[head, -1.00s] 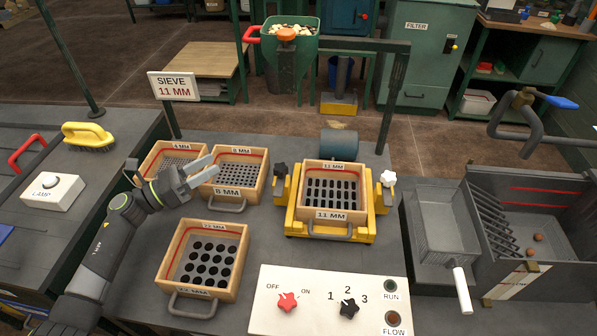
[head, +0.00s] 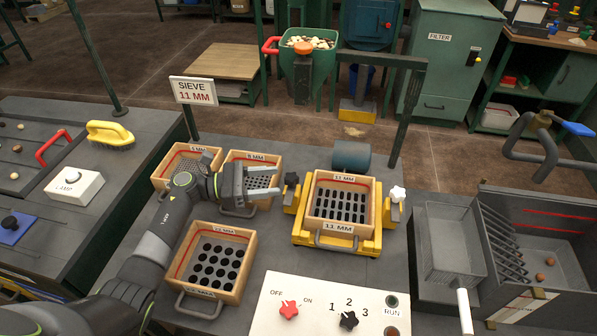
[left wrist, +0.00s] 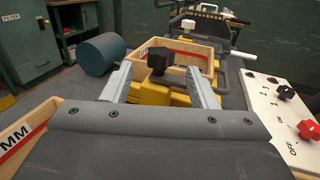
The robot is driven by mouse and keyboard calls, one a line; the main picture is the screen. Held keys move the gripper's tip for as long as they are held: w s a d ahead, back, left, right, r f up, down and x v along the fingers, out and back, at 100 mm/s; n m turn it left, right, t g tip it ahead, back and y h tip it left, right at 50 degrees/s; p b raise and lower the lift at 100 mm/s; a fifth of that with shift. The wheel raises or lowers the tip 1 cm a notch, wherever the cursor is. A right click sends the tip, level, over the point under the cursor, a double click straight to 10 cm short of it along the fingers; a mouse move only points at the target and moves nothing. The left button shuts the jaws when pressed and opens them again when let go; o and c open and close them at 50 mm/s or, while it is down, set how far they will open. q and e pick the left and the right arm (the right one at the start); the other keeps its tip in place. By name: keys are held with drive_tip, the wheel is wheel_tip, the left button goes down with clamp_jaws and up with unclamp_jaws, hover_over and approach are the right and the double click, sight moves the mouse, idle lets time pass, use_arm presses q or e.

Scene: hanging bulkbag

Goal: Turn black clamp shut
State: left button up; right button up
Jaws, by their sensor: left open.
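The black clamp (head: 291,181) is a dark star knob on the left side of the yellow sieve holder (head: 300,232). In the left wrist view the black clamp (left wrist: 160,59) shows upright between the fingers, beyond their tips. My left gripper (head: 273,181) is open and empty, pointing right at the clamp with a small gap left; its two grey fingers also show in the left wrist view (left wrist: 160,82). The 11 MM sieve (head: 339,228) sits in the holder. My right gripper is not in view.
A white clamp (head: 397,193) is on the holder's right side. Sieve boxes stand below my left gripper, including a large-holed one (head: 240,276). A control panel (head: 320,310) with red and black knobs lies in front. A blue-grey cylinder (head: 351,155) is behind the holder.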

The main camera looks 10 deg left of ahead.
sight(298, 179)
use_arm(q)
drive_tip(key=p+x, duration=0.2)
drive_tip(key=x, duration=0.5)
drive_tip(key=shift+w+d+f, duration=0.1)
drive_tip(key=shift+d, duration=0.1)
drive_tip(key=shift+c, duration=0.4)
